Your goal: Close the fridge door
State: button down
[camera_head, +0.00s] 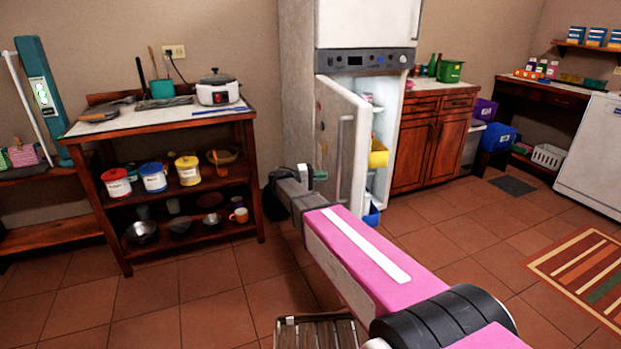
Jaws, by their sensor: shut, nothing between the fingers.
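The white fridge (298,70) stands against the back wall in the head view. Its lower door (330,120) is partly open and swung out toward me. Its long vertical handle (343,150) is on the outer face. To the right of the door the interior shows, with a yellow bin (378,157) and a blue item (371,216) low down. My gripper (318,175) is small and partly hidden by my pink arm, at the end of the arm in front of the door's lower left part. It looks shut and empty; I cannot tell whether it touches the door.
Wooden cabinets (436,145) stand to the right. The tiled floor (220,300) is open in front. A striped rug (590,275) lies at right.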

jog(key=d, duration=0.5)
jog(key=shift+w+d, duration=0.3)
jog(key=shift+w, duration=0.1)
